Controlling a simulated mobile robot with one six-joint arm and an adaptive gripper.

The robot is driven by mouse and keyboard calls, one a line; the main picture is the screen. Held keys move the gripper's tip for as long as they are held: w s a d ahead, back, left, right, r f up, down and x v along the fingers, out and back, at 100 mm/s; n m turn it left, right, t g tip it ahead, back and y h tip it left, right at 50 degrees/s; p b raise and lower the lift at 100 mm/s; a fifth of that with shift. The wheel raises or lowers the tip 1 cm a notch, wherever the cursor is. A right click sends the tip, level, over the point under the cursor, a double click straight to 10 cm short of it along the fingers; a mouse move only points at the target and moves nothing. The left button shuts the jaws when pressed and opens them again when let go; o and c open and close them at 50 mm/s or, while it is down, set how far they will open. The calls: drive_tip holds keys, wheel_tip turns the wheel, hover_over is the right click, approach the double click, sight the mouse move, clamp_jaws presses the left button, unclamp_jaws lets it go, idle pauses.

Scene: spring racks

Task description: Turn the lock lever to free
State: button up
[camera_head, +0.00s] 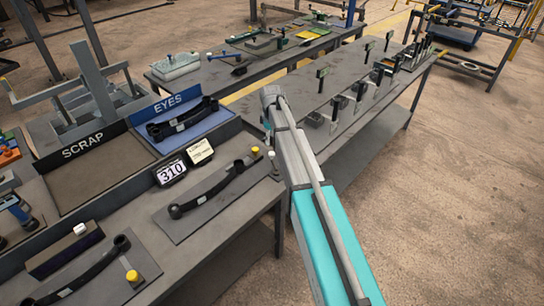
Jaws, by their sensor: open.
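I cannot tell for certain which part is the lock lever. On the near bench, a grey plate (196,226) carries a dark curved bar (215,188) with a yellow knob (255,151) near its right end. A second dark curved bar (92,268) lies at the lower left, with another yellow knob (132,276) beside it. A small white-topped piece (80,229) stands on a dark strip behind that bar. My teal and grey arm reaches from the bottom right toward the gap between the benches. My gripper does not show.
The SCRAP tray (85,182) and blue EYES tray (190,133) stand at the back of the near bench, by a 310 display (171,172). A long bench with several upright fixtures (362,90) lies beyond my arm. The floor (460,190) at right is clear.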

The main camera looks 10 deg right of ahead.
sight(272, 153)
drive_tip(key=shift+f+b, duration=3.55)
drive_tip(key=shift+f, duration=0.35)
